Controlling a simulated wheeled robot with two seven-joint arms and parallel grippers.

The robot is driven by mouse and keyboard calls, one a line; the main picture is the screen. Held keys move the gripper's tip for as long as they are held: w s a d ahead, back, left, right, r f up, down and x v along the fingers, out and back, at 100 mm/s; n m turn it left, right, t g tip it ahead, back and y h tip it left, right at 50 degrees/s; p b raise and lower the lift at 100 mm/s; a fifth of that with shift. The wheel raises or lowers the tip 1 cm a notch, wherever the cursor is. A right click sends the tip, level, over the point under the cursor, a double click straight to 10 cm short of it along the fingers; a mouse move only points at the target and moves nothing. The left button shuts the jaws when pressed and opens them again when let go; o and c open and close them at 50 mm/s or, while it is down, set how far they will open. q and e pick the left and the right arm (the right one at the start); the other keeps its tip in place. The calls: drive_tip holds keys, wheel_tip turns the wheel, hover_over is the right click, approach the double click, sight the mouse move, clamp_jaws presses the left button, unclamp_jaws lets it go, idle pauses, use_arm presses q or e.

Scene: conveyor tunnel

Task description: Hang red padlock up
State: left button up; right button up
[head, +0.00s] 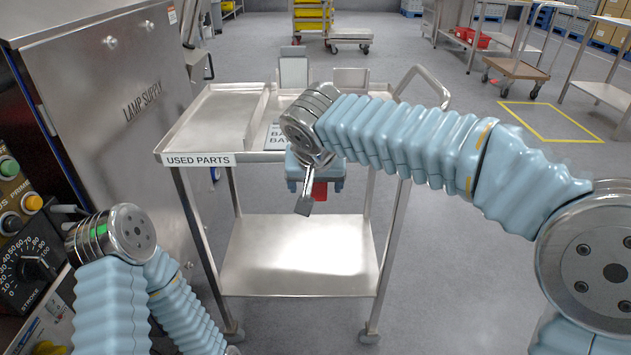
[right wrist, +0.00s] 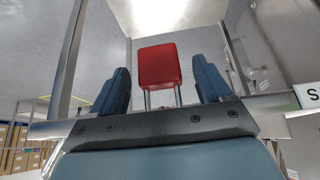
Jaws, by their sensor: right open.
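The red padlock (head: 320,190) shows just below the front edge of the trolley's top tray, partly hidden by my right wrist. In the right wrist view the padlock (right wrist: 160,66) has its red body away from the palm and its two metal shackle legs toward it. My right gripper (head: 315,172) is open around it. The two blue fingers (right wrist: 164,85) stand either side with a clear gap to each. The shackle's top is hidden behind the palm, so I cannot tell what it hangs on. My left gripper is out of sight; only my left arm shows.
The steel trolley (head: 180,138) bears a "USED PARTS" label (head: 198,160); its lower shelf (head: 300,255) is bare. A "LAMP SUPPLY" cabinet (head: 100,80) and a control panel (head: 25,215) stand close at left.

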drive_tip(key=v, duration=1.3)
drive_tip(key=shift+s+r+p, duration=0.2)
drive_tip(key=shift+r+p, duration=0.15)
drive_tip(key=shift+p, duration=0.05)
